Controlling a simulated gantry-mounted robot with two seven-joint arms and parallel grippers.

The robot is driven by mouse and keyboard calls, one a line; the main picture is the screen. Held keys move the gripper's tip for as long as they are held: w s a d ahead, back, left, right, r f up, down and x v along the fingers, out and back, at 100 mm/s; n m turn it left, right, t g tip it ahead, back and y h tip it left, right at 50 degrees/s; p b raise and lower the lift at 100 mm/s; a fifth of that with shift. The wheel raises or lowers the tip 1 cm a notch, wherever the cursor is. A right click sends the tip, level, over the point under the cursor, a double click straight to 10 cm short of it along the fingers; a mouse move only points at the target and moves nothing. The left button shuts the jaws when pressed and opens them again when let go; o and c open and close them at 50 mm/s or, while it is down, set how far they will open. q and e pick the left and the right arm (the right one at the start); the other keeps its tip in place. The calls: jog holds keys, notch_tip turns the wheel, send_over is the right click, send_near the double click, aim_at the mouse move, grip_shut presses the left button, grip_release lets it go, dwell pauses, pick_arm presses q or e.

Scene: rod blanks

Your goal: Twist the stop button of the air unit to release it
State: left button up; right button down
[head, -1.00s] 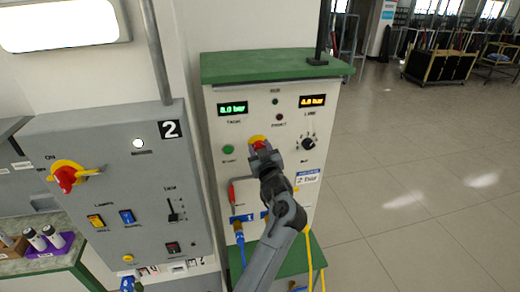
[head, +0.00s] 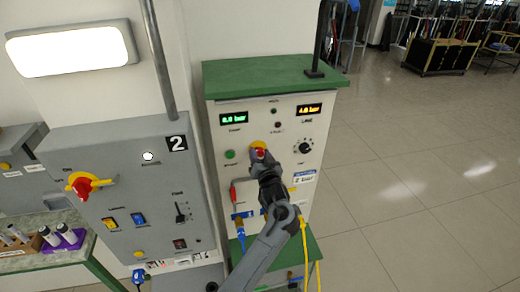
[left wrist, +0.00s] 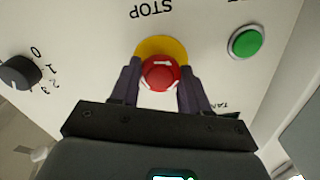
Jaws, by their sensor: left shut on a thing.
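The red stop button (left wrist: 160,73) sits on a yellow disc (left wrist: 172,45) under the word STOP on the white front of the air unit (head: 220,187). White arrow marks show on its face. In the head view the stop button (head: 260,153) is partly hidden by my gripper. My left gripper (left wrist: 158,80) reaches the button, one finger on each side of it, and is shut on it. In the head view my left gripper (head: 262,160) is in front of the panel. My right gripper is not in view.
A green button (left wrist: 246,42) and a black dial (left wrist: 18,73) flank the stop button. The dial (head: 303,146) is right of it in the head view. A grey panel (head: 70,150) with a red-and-yellow switch (head: 82,185) stands at left. Blue and yellow hoses hang below.

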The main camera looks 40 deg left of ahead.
pick_arm(q)
jog(key=shift+a+m+p, duration=0.1)
jog(key=shift+m+p, duration=0.35)
jog(key=shift+m, duration=0.15)
jog(key=shift+f, duration=0.1)
jog(key=o, duration=1.1)
jog(key=shift+w, duration=0.1)
jog(key=shift+c, duration=0.2)
jog(key=b+v, duration=0.2)
jog(key=v, duration=0.9)
